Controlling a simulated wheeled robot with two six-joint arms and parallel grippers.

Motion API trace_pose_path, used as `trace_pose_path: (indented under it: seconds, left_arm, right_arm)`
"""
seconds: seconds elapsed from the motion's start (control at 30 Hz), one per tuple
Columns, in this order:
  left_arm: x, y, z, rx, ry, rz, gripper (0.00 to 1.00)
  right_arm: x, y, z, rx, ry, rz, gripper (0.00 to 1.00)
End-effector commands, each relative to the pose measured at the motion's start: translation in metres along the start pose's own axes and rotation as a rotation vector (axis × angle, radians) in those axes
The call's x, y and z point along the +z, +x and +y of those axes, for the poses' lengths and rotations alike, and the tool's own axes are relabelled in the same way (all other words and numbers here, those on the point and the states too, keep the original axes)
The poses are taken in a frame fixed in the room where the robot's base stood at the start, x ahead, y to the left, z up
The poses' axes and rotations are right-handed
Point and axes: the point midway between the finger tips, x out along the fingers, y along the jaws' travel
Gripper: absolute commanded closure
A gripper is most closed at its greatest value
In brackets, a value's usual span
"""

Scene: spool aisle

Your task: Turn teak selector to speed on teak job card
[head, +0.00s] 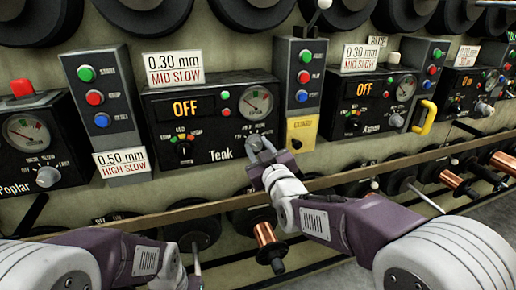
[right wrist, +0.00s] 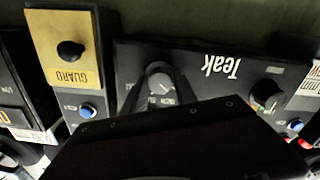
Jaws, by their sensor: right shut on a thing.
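The Teak panel (head: 222,94) is black, and its display reads OFF in orange. Its job card (head: 173,68) above reads 0.30 mm, MID SLOW. My right gripper (head: 258,143) is shut on the grey Teak selector at the panel's lower right. In the right wrist view the selector (right wrist: 161,84) shows upside down between the two fingers, with a light pointer mark on its face. The labels around it are partly hidden or too small to read, so I cannot tell its setting.
A yellow guard (head: 300,133) stands just right of the selector; it also shows in the right wrist view (right wrist: 63,48). A button column (head: 300,80) rises above it. A rail (head: 150,217) and copper spools (head: 268,240) lie below. The Poplar panel (head: 35,140) is at left.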

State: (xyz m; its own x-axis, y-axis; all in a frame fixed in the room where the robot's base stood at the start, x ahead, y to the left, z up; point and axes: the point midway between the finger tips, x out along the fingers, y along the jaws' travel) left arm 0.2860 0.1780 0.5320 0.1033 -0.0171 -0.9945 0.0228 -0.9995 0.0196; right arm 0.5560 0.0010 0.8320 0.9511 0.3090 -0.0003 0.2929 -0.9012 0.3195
Motion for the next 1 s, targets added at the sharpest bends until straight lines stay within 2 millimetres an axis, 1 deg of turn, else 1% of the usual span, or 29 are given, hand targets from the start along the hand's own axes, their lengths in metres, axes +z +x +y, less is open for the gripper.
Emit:
trace_pose_path:
  seconds: [0.17,0.37,1.0]
  left_arm:
    - [0.0,0.003,0.0,0.0,0.0,0.0,0.64]
    - [0.001,0.009,0.0,0.0,0.0,0.0,0.64]
    - [0.004,0.039,-0.001,0.0,0.0,0.0,0.64]
  right_arm:
    - [0.001,0.0,0.0,0.0,0.039,0.001,1.0]
    - [0.002,0.0,-0.001,0.0,0.157,0.001,1.0]
    - [0.003,0.0,-0.001,0.0,0.755,0.001,1.0]
